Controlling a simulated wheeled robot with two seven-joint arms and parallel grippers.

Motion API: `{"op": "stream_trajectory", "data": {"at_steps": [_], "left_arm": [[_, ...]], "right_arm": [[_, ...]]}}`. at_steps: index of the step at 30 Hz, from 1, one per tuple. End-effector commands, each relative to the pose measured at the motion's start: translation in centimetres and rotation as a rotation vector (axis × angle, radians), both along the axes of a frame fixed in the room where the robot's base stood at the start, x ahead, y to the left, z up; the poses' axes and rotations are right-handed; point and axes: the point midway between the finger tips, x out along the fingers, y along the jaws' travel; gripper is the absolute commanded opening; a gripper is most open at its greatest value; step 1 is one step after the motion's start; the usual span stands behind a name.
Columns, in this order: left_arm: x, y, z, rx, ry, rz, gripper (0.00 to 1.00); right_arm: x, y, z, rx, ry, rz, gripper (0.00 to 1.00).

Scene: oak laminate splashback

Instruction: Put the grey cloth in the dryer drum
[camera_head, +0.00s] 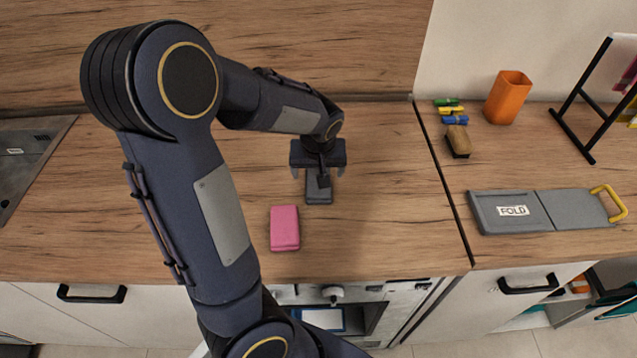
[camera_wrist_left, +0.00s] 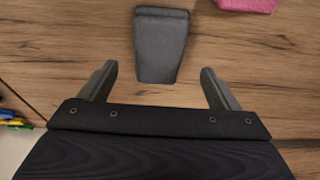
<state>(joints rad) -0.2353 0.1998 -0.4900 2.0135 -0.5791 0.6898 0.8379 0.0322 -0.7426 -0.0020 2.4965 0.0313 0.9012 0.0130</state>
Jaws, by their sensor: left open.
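The grey cloth (camera_head: 318,194) is a small folded dark-grey block flat on the wooden counter. My left gripper (camera_head: 318,174) is above it, pointing down, with its fingers apart and nothing between them. In the left wrist view the cloth (camera_wrist_left: 162,45) lies just beyond the open fingertips of the left gripper (camera_wrist_left: 158,72), roughly centred between them. A silver appliance front (camera_head: 333,294) with a knob shows below the counter edge, partly hidden by my left arm. I cannot make out a dryer drum clearly. My right gripper is not in view.
A pink folded block (camera_head: 285,229) lies near the grey cloth, closer to the counter's front. On the right are a grey folding board (camera_head: 555,212), an orange cup (camera_head: 508,97), a brush (camera_head: 458,141), coloured clips and a black rack (camera_head: 592,105).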

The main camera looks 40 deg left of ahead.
Motion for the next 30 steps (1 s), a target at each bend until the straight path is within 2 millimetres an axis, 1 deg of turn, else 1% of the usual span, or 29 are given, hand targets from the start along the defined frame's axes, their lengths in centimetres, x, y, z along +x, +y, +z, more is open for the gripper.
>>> {"op": "stream_trajectory", "data": {"at_steps": [4,7,11,17,28,30], "left_arm": [[0.4,0.2,-2.2,0.001,0.007,-0.001,0.84],[0.7,0.4,-3.6,0.001,0.006,0.0,0.84],[0.9,0.5,-4.3,-0.001,0.002,-0.001,0.84],[1.0,0.5,-4.3,-0.001,0.0,-0.001,0.84],[1.0,0.5,-4.3,-0.002,0.0,-0.001,0.35],[1.0,0.5,-4.3,-0.002,0.0,-0.001,0.35]], "right_arm": [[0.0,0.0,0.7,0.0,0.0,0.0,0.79],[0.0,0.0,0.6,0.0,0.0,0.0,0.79],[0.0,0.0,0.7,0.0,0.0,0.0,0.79],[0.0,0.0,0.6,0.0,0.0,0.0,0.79],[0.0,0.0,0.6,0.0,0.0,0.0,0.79],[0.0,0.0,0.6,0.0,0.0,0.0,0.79]]}}
